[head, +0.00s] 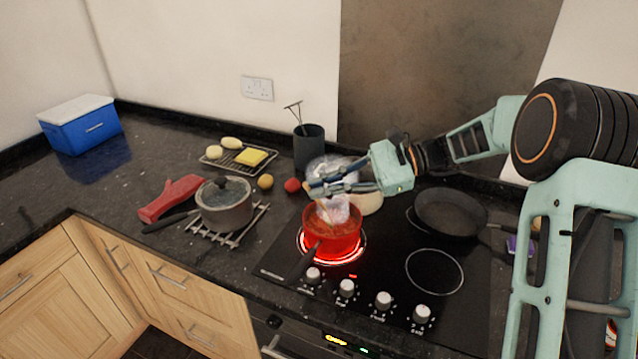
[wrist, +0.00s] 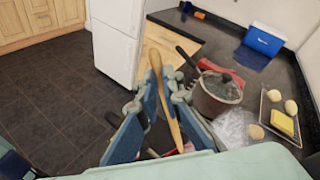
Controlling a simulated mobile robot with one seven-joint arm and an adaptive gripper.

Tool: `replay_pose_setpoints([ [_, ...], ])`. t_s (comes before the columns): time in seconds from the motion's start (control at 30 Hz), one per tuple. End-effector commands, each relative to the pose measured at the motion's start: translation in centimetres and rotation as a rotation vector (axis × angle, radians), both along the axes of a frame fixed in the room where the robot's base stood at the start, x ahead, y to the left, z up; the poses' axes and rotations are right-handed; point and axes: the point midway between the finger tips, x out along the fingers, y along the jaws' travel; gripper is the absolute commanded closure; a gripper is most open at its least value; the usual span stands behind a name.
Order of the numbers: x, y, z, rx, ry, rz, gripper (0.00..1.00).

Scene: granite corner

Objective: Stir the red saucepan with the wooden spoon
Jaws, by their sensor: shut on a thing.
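The red saucepan (head: 333,238) stands on a glowing red hob ring, its dark handle pointing to the front left, with reddish contents inside. My gripper (head: 318,187) is above the saucepan, its fingers shut on the wooden spoon. The spoon (wrist: 157,68) shows in the wrist view as a long wooden handle between the blue fingers of the gripper (wrist: 160,100). In the head view the spoon's lower part (head: 324,212) reaches down into the saucepan, tilted. Its lower end is hidden in the pan. A pale translucent patch, perhaps steam, partly veils the area over the pan.
A lidded pot (head: 224,206) stands on a trivet at left, beside a red oven glove (head: 170,197). A black frying pan (head: 450,216) is on the hob at back right. A dark utensil pot (head: 309,149) stands behind. The front right ring (head: 434,272) is empty.

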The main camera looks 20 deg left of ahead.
Motion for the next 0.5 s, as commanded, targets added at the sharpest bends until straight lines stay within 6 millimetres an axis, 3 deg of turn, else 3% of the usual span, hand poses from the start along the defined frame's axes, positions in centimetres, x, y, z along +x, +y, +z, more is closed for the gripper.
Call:
replay_pose_setpoints([
  [0.5, 2.4, -0.4, -4.0, 0.000, 0.000, -0.002, 1.00],
])
